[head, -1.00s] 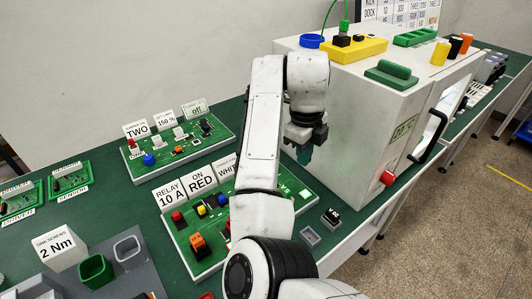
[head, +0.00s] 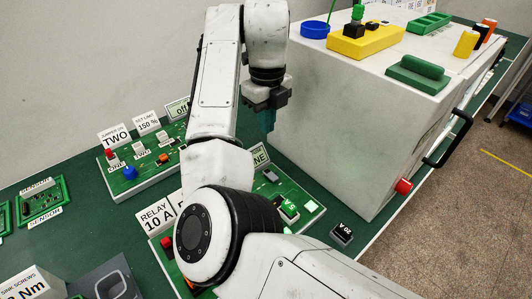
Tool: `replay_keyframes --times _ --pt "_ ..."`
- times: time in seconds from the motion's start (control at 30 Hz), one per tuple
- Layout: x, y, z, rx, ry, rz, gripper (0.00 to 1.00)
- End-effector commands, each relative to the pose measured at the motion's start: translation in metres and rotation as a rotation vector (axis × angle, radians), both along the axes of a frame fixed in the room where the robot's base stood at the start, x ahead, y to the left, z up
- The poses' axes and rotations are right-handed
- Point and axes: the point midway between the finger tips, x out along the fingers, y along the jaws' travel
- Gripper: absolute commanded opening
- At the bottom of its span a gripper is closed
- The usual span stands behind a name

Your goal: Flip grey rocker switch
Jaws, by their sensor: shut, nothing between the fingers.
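My gripper (head: 268,128) hangs from my arm with its teal fingers pointing down, shut and empty. The far board carries label cards and a sign reading "off" (head: 178,108), partly covered by my arm. I cannot pick out the grey rocker switch for certain; my arm hides the right part of the far board and much of the near green board (head: 310,190).
The large grey box (head: 350,130) with a red button (head: 403,187) and black handle stands close right of my gripper. A small black "20 A" block (head: 342,233) lies in front of it. Sensor boards (head: 40,200) and a grey tray (head: 105,280) are on the left.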

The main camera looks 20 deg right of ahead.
Motion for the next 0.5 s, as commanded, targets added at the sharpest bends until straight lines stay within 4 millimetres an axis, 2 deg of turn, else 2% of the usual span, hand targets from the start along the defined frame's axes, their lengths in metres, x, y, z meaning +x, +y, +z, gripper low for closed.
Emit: replay_keyframes --times 0.17,0.5 --pt "-0.001 -0.001 -0.021 -0.003 0.002 -0.001 0.0" --pt "0.0 0.0 -0.084 -0.002 0.003 0.0 0.0"
